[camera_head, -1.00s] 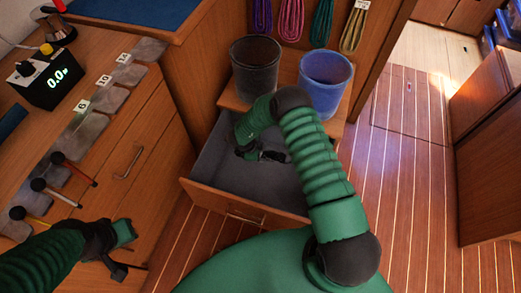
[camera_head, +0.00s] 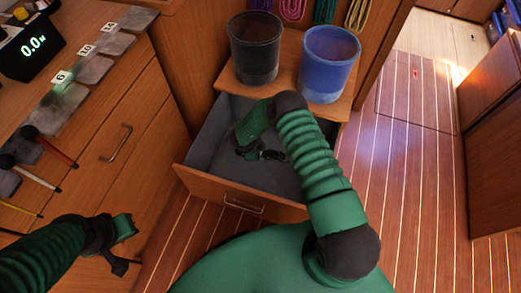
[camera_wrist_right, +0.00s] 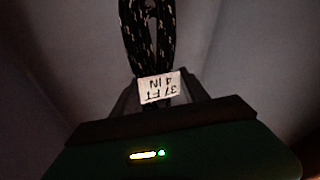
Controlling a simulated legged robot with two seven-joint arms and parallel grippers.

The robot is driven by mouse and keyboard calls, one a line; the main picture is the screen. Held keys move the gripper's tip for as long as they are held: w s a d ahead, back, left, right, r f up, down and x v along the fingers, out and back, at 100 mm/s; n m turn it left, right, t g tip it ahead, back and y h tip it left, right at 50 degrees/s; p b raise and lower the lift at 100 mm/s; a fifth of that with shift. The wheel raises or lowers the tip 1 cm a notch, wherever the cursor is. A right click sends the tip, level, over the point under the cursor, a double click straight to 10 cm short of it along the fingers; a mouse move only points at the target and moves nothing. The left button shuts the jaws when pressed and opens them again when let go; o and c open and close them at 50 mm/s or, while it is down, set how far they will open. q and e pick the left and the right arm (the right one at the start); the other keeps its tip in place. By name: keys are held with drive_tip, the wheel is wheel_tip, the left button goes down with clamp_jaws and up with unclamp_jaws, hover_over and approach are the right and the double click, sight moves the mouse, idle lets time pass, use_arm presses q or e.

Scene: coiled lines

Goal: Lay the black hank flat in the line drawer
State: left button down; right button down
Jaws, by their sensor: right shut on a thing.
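The line drawer (camera_head: 221,190) is pulled open, with a grey lining and a wooden front. My right gripper (camera_head: 250,152) reaches down inside it, mostly hidden by my arm. In the right wrist view my right gripper (camera_wrist_right: 158,105) is shut on the black hank (camera_wrist_right: 148,38), a dark line with pale flecks. Whether the hank touches the drawer floor cannot be told. My left gripper (camera_head: 122,248) is at the lower left, before the cabinet front; its jaws are unclear.
A black bin (camera_head: 254,50) and a blue bin (camera_head: 327,65) stand on the ledge behind the drawer. Coloured hanks (camera_head: 292,8) hang above. The floor at right is clear.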

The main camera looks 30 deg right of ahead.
drive_tip(key=shift+f+b, duration=1.9)
drive_tip(key=shift+f, duration=1.05)
